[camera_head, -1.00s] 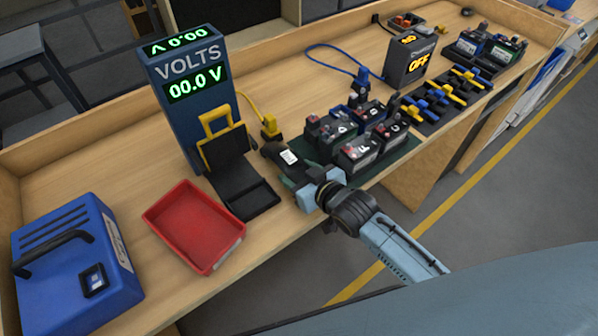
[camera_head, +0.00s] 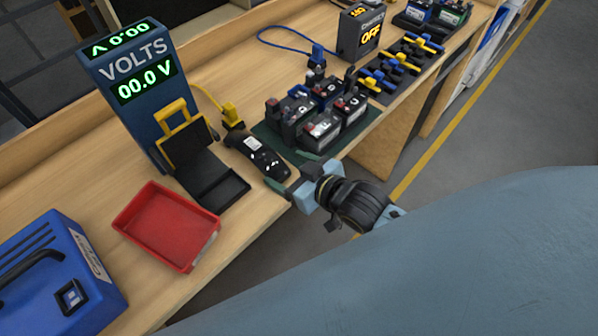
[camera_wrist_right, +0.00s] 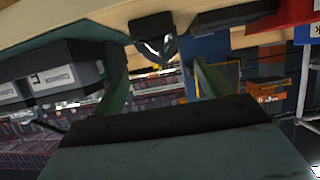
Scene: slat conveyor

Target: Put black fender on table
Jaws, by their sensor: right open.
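I cannot make out anything that is clearly a black fender. A black handheld device (camera_head: 258,154) with a pale label lies on the wooden table (camera_head: 262,212) near its front edge. My right gripper (camera_head: 288,182) is open at the near end of this device, over the table's edge. In the right wrist view, the two green fingers of the gripper (camera_wrist_right: 160,70) stand apart. The dark end of the device (camera_wrist_right: 154,40) shows just beyond them, with no finger closed on it. My left gripper is not in view.
A red tray (camera_head: 168,228) and a black stand with a yellow handle (camera_head: 205,175) are left of the device. A volt meter (camera_head: 130,90) stands behind. Several batteries (camera_head: 322,128) sit right of it. A blue box (camera_head: 55,275) is at lower left.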

